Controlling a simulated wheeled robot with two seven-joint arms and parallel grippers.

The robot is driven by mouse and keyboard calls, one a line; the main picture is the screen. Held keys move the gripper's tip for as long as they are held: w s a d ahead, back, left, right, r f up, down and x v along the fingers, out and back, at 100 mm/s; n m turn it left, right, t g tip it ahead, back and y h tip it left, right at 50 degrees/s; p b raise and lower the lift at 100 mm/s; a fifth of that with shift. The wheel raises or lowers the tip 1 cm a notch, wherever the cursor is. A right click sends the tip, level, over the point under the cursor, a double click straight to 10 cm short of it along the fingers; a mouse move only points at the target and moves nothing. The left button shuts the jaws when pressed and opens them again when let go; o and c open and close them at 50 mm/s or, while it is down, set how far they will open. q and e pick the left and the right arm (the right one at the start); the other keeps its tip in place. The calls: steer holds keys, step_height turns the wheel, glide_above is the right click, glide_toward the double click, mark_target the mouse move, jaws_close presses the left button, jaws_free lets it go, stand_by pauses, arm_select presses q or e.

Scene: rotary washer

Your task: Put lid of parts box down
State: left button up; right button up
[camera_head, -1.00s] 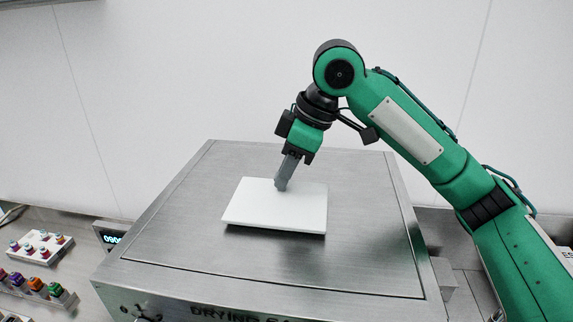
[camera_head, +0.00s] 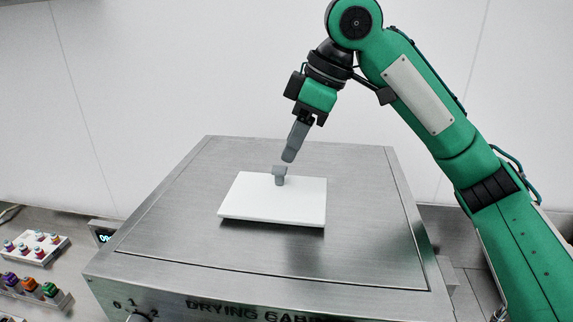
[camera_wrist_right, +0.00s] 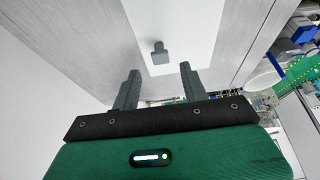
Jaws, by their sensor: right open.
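The white lid (camera_head: 272,203) lies flat on the metal top of the drying cabinet, its grey knob (camera_head: 280,175) standing up near its far side. My right gripper (camera_head: 289,157) is above the knob, clear of it, and comes in from the right. In the right wrist view its two fingers (camera_wrist_right: 158,82) are spread, with nothing between them. The knob (camera_wrist_right: 160,53) and the white lid (camera_wrist_right: 188,25) show beyond the fingertips in that view. My left gripper is not in view.
The drying cabinet (camera_head: 160,235) has a broad bare top around the lid. At the left, racks with coloured parts (camera_head: 38,247) sit on a lower metal counter. A plain pale wall (camera_head: 180,60) stands behind. A dial (camera_head: 140,316) is on the cabinet's front.

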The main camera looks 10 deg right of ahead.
steer(key=b+v, duration=0.1)
steer(key=v, duration=0.6)
steer(key=shift+d+b, duration=0.15)
steer(key=shift+b, duration=0.25)
